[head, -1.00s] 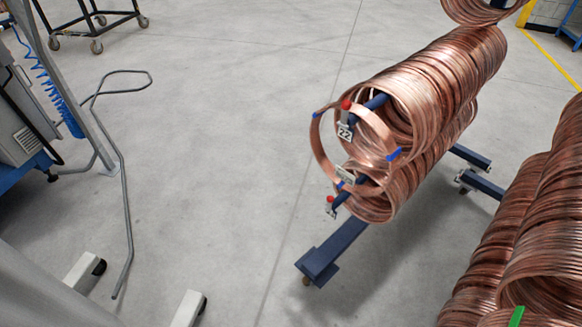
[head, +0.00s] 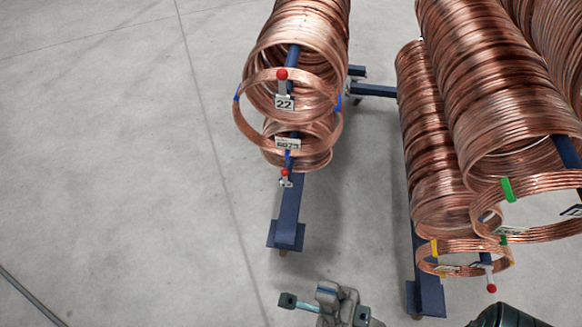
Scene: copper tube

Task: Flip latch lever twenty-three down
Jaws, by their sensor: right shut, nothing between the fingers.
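On the left rack, a latch lever with a red ball (head: 282,74) stands up above a tag reading 22 (head: 284,103). Below it, a smaller red-tipped latch lever (head: 285,173) sits at the end of the lower bar; I cannot read a number for it. On the right rack, another red-balled lever (head: 491,288) points down under the lower coil. No tag reading 23 is legible. My right gripper (head: 295,302) is shut and empty at the bottom, in front of the left rack's foot and apart from every lever. My left gripper is not in view.
Copper tube coils (head: 300,35) hang on the left rack, with a loose ring in front. Larger coils (head: 470,70) fill the right side. Blue rack feet (head: 288,215) and (head: 428,285) stick out toward me.

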